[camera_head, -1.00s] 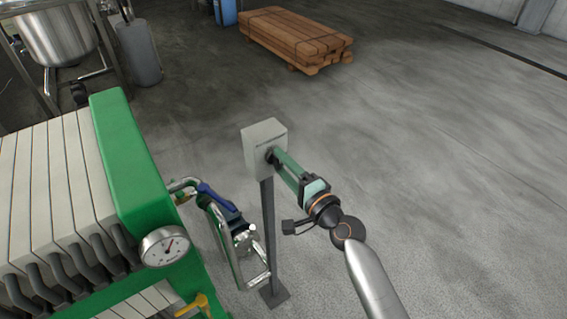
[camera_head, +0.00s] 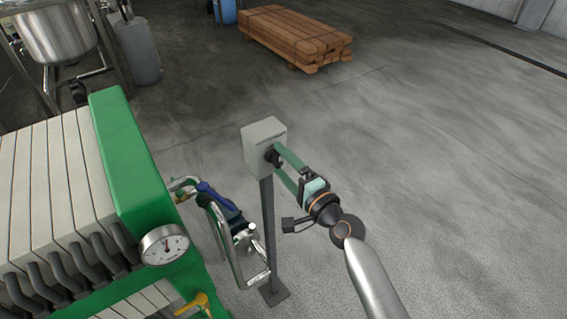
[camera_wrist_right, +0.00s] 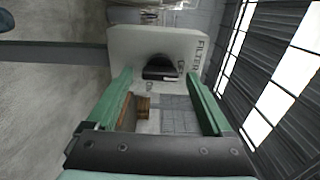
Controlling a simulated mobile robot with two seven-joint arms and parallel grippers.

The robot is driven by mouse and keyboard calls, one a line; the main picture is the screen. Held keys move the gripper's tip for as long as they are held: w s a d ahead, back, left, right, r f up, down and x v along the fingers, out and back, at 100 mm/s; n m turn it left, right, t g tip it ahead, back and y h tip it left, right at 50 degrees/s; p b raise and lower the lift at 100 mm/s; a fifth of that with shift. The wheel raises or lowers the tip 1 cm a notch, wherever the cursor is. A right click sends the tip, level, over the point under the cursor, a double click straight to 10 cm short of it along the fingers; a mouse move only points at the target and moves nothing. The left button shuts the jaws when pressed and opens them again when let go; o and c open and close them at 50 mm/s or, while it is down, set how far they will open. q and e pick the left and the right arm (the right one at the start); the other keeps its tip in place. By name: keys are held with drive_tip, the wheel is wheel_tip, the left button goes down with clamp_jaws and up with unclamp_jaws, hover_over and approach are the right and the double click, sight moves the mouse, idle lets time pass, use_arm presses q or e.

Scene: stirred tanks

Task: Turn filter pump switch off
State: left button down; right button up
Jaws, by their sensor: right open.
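The filter pump switch is a pale grey box (camera_head: 264,138) on a thin dark post, with a black knob (camera_head: 272,156) on its front face. In the right wrist view the box (camera_wrist_right: 125,38) carries a label of which "FILTE" is readable. The black knob (camera_wrist_right: 160,72) there lies crosswise to the line of lettering. My right gripper (camera_head: 279,160) is open at the switch. In the wrist view its two green fingers stand apart, one on each side of the knob, with a gap to it. My left gripper is not in view.
A green-framed filter press (camera_head: 125,150) with a round gauge (camera_head: 165,244) and bent pipes (camera_head: 222,240) stands just left of the post. A stack of timber (camera_head: 295,38) and a steel tank (camera_head: 58,35) are farther back. The floor on the right is clear.

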drive_tip(key=b+v, duration=0.1)
drive_tip(key=v, duration=1.1)
drive_tip(key=shift+s+d, duration=0.15)
drive_tip(key=shift+s, duration=0.05)
drive_tip(key=s+d+f+n+g+h, duration=0.3)
drive_tip(key=s+f+n, duration=0.4)
drive_tip(key=f, duration=0.5)
drive_tip(key=s+d+f+n+g+h, duration=0.3)
drive_tip(key=s+f+n, duration=0.4)
drive_tip(key=f, duration=0.6)
drive_tip(key=shift+s+d+h, duration=0.3)
drive_tip(key=shift+s+d, duration=0.1)
drive_tip(key=shift+s, duration=0.8)
